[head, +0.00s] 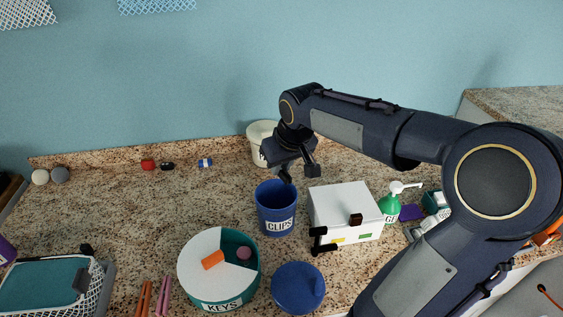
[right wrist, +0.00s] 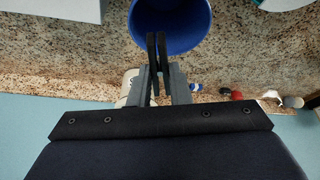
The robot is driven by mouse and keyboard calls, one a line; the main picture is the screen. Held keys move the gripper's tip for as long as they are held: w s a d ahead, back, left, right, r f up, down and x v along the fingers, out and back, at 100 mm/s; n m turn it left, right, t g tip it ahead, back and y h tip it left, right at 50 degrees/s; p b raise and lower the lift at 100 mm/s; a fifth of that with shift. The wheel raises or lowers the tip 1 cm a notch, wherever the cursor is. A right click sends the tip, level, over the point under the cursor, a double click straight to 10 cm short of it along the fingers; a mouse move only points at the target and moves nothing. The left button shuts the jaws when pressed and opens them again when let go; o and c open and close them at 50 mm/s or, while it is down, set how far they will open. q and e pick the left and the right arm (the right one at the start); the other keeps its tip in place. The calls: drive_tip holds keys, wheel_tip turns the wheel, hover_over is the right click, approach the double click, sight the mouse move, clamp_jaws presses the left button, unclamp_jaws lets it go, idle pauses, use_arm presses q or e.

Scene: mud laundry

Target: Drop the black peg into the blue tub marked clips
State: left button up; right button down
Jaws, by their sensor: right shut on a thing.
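The blue tub marked CLIPS (head: 277,210) stands open and upright on the granite counter; its inside also shows in the right wrist view (right wrist: 172,24). My right gripper (head: 298,173) is above and near the tub's back right rim. In the wrist view its dark fingers (right wrist: 157,48) point at the tub's opening. It is shut on the black peg, which is hard to tell apart from the dark fingers. My left gripper is not in view.
A blue lid (head: 298,288) lies in front of the tub. A white box (head: 345,210) stands close right, the KEYS tub (head: 220,268) front left, a white tub (head: 262,146) behind. Small red, black and blue items lie along the wall. The counter left of the tub is clear.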

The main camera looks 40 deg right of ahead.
sight(288, 177)
drive_tip(key=shift+f, duration=0.25)
drive_tip(key=c, duration=1.3)
unclamp_jaws()
drive_tip(key=v, duration=0.8)
drive_tip(key=shift+f, duration=0.15)
